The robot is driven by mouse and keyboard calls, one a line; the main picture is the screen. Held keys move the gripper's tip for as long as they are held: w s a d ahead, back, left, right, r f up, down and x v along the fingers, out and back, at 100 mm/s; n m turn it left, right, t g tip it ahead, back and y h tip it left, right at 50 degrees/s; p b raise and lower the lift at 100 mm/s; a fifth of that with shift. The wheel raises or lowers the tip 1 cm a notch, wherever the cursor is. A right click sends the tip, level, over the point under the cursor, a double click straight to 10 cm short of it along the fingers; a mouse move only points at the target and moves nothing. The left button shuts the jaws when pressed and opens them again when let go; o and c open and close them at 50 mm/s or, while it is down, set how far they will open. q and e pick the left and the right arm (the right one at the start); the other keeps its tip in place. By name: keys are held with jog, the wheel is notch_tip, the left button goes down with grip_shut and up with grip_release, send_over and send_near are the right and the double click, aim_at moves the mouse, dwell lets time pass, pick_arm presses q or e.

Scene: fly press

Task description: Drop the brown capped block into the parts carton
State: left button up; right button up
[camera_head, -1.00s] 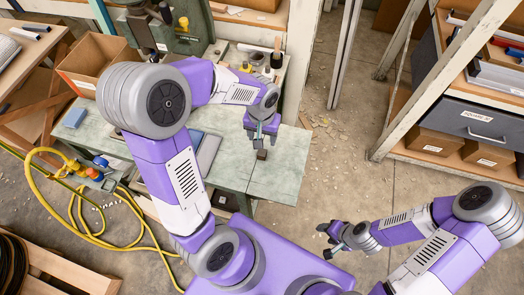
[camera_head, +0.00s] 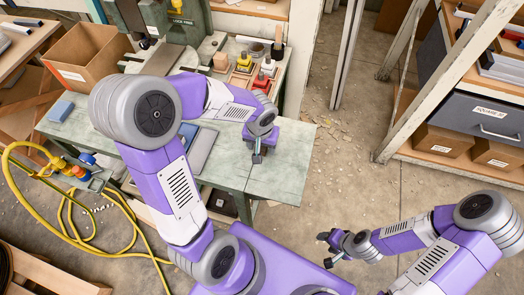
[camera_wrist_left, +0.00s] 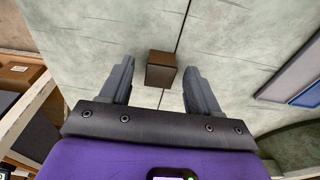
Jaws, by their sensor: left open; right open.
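The brown block (camera_wrist_left: 161,68) with a darker cap stands on the pale green bench in the left wrist view. My left gripper (camera_wrist_left: 158,84) is open, with one finger on each side of the block in that view. Whether the fingers are down at its height I cannot tell. In the head view my left gripper (camera_head: 258,152) is over the bench's right part and mostly hides the block. The parts carton, an open cardboard box (camera_head: 92,62) with a white label, stands at the upper left. My right gripper (camera_head: 326,252) is open and empty over the floor.
A green press (camera_head: 180,18) and red- and yellow-based items (camera_head: 262,82) stand at the back. A yellow hose (camera_head: 65,215) lies at the left.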

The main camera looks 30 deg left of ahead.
pick_arm(q)
jog(key=shift+f, duration=0.4)
jog(key=shift+r, duration=0.1)
grip_shut()
